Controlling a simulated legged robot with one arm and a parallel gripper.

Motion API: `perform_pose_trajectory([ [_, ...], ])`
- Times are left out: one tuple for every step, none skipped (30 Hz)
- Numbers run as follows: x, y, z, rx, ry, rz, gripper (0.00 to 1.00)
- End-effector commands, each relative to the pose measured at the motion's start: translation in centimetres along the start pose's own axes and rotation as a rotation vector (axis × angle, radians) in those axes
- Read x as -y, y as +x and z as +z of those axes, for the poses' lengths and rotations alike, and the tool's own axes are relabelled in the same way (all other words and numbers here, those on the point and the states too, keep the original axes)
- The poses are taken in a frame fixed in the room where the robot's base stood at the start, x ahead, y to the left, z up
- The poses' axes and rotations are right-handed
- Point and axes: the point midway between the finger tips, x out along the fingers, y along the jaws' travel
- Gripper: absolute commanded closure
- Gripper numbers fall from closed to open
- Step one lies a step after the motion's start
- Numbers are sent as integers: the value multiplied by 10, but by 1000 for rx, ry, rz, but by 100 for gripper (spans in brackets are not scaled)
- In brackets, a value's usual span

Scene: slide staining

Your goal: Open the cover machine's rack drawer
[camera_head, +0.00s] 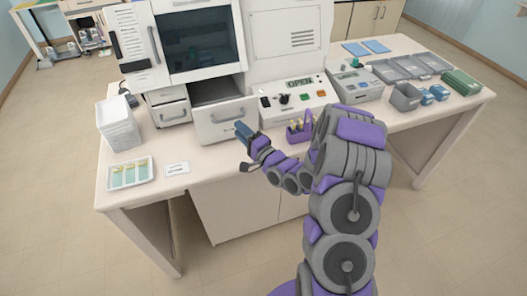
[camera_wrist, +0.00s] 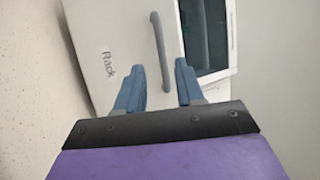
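The cover machine (camera_head: 190,40) stands on the bench. Its rack drawer (camera_head: 221,122) is pulled out, with a dark open space showing behind its white front. In the wrist view the drawer front (camera_wrist: 112,40) carries the word "Rack" and a grey bar handle (camera_wrist: 160,45). My gripper (camera_head: 241,131) is at the drawer's front, at its lower right. In the wrist view my gripper (camera_wrist: 158,82) has its two blue fingers apart, with the handle's end showing between them. The fingers do not press on the handle; whether they reach around it is unclear.
A smaller shut drawer (camera_head: 171,113) is left of the rack drawer. A control panel (camera_head: 296,98) reading "OPEN" and a purple holder (camera_head: 299,132) are to the right. A white stack (camera_head: 118,127) and a slide tray (camera_head: 131,174) stand at left. The bench front near the label card (camera_head: 177,169) is mostly clear.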

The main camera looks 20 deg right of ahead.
Motion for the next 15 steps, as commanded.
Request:
perform_pose_trajectory([
  [0, -10, -2, -5, 4, 3, 63],
  [0, -15, -1, -4, 4, 3, 63],
  [0, -22, -1, -3, 2, 3, 63],
  [0, -27, -1, -3, 3, 3, 63],
  [-1, -32, -2, -4, 3, 4, 63],
  [-1, -39, -2, -4, 3, 4, 63],
  [-1, -44, -2, -3, 1, 4, 63],
  [-1, -49, -2, -3, 1, 2, 63],
  [0, -55, -2, -4, 2, 2, 63],
  [-1, -61, -2, -4, 3, 3, 63],
  [-1, -66, -1, -4, 4, 5, 63],
  [-2, -72, -2, -4, 4, 6, 63],
  [-2, -77, -1, -3, 3, 5, 63],
  [-2, -82, -1, -2, 3, 4, 63],
  [-1, -88, -2, -4, 3, 3, 63],
])
